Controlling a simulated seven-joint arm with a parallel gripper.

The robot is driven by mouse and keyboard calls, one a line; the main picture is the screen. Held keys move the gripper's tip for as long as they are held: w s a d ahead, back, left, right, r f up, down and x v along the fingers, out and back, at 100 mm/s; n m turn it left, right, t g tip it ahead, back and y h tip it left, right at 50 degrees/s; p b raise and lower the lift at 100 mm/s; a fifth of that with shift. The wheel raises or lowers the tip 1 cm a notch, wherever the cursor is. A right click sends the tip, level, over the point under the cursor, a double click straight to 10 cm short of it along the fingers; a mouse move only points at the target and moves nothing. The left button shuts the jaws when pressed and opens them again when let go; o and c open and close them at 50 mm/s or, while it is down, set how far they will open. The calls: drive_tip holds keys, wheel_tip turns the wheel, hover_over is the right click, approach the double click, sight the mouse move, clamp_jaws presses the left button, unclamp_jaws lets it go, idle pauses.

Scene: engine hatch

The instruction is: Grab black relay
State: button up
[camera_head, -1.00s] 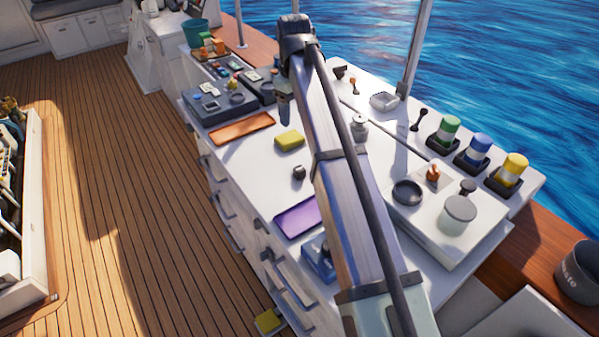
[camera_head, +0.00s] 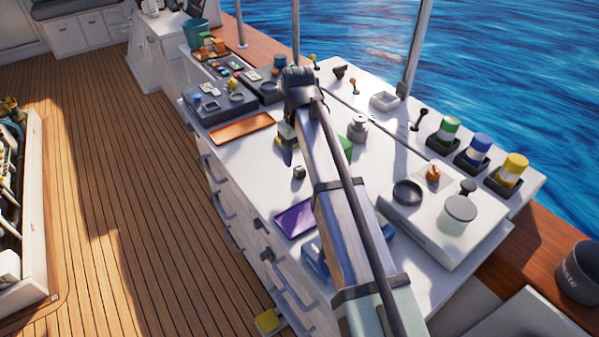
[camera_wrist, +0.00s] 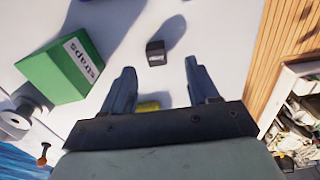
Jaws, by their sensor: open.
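The black relay, a small dark cube (camera_head: 299,172) with a pale label, sits on the white counter between the orange tray and the purple tray. In the wrist view the relay (camera_wrist: 156,53) lies ahead of the fingertips, roughly centred between them, with clear counter around it. My gripper (camera_wrist: 162,80) is open and empty, and apart from the relay. In the head view my gripper (camera_head: 287,150) hangs just above and left of the relay in the picture, partly covered by my wrist.
A green box marked "straps" (camera_wrist: 62,70) stands left of my fingers in the wrist view. A yellow block (camera_wrist: 148,106) shows partly between the finger bases. The purple tray (camera_head: 295,219) and orange tray (camera_head: 241,129) flank the relay. The counter's drawer-side edge is close by.

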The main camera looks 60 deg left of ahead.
sight(300, 168)
drive_tip(key=shift+w+a+f, duration=0.1)
drive_tip(key=shift+w+f, duration=0.05)
drive_tip(key=shift+f, duration=1.4)
drive_tip(key=shift+w+a+f, duration=0.1)
drive_tip(key=shift+w+f, duration=0.05)
drive_tip(key=shift+f, duration=1.4)
drive_tip(key=shift+c, duration=0.3)
drive_tip(key=c, duration=1)
drive_tip(key=shift+r, duration=0.1)
